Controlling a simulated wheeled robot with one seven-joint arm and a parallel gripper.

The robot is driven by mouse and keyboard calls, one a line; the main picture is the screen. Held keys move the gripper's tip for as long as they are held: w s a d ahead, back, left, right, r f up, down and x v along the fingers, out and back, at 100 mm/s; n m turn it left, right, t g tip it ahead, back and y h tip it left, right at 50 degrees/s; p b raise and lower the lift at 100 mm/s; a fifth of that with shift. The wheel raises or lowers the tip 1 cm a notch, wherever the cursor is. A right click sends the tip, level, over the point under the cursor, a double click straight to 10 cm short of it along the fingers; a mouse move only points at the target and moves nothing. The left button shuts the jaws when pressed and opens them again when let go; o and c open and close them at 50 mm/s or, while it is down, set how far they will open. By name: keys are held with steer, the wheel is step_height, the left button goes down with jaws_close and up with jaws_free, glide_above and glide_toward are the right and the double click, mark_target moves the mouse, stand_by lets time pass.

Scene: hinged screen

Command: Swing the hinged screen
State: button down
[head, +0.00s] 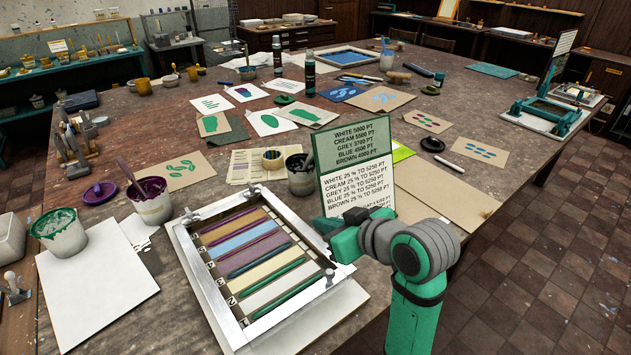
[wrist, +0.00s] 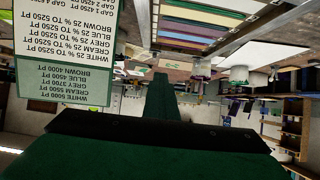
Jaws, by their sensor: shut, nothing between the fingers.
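A smaller teal frame on a hinged-looking stand (head: 546,112) is at the far right. My gripper (head: 340,238) is beside the silver frame's right side, in front of an upright printed board (head: 352,165). My wrist hides part of it. In the wrist view my gripper's green fingers (wrist: 163,95) are together and empty. Contact with the frame cannot be told.
The board also fills the wrist view's upper left (wrist: 65,50). Pots of paint (head: 150,203) and a white sheet (head: 95,285) lie left of the frame. A brown sheet (head: 440,190) lies right of the board. Prints and bottles cover the table behind. Floor is open at right.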

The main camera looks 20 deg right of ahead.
steer(key=w+a+r, duration=0.1)
steer(key=w+r, duration=0.2)
steer(key=r, duration=0.6)
steer(key=shift+r, duration=0.3)
stand_by(0.3)
steer(key=shift+w+a, duration=0.1)
steer(key=c, duration=2)
jaws_free()
steer(key=shift+c, duration=0.2)
steer(key=v, duration=1)
steer(key=shift+s, duration=0.35)
